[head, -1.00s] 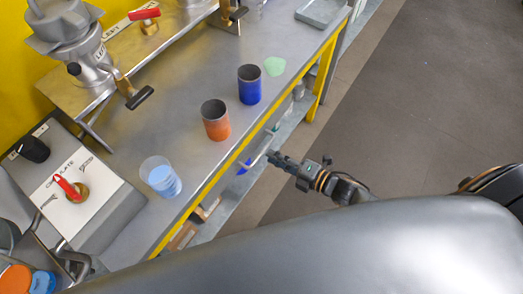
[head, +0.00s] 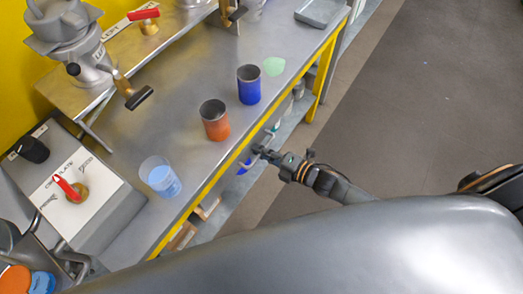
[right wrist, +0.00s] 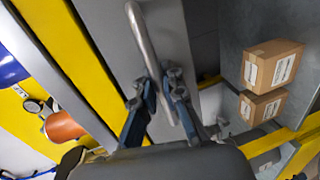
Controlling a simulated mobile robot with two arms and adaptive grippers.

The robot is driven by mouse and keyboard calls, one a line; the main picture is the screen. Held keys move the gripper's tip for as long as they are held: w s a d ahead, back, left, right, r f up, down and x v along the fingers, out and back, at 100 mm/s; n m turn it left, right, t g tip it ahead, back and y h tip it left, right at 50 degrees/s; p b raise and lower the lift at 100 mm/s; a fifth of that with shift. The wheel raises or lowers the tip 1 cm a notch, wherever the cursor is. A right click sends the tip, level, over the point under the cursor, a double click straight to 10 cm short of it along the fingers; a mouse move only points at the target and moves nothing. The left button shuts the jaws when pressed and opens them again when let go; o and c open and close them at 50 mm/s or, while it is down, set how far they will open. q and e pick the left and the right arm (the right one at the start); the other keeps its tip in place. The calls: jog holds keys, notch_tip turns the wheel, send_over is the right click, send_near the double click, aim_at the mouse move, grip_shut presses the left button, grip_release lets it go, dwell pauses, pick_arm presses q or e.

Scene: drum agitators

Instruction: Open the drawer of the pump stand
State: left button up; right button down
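The pump stand is a long grey bench (head: 190,135) with a yellow front edge, running diagonally in the head view. In the right wrist view, the grey drawer front (right wrist: 172,40) lies below that edge and bears a slanted metal bar handle (right wrist: 142,38). My right gripper (head: 260,152) is at the bench's front, under the edge. In the right wrist view its fingers (right wrist: 163,90) stand close on both sides of the handle and look shut on it. The drawer appears flush with the front, though the gripper hides part of it. My left gripper is not in view.
An orange cup (head: 215,122), a blue cup (head: 249,88) and a clear beaker of blue liquid (head: 160,177) stand on the bench top. Cardboard boxes (right wrist: 272,62) lie on the lower shelf. Open floor (head: 430,100) lies to the right.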

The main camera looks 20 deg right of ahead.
jog(key=f+p+v, duration=0.1)
jog(key=f+v, duration=0.1)
jog(key=v, duration=1.1)
jog(key=s+f+p+v, duration=0.1)
jog(key=f+v, duration=0.2)
jog(key=v, duration=1)
jog(key=shift+d+f+p, duration=0.25)
jog(key=shift+d+p, duration=0.05)
jog(key=shift+d, duration=0.05)
jog(key=c, duration=1.7)
grip_release()
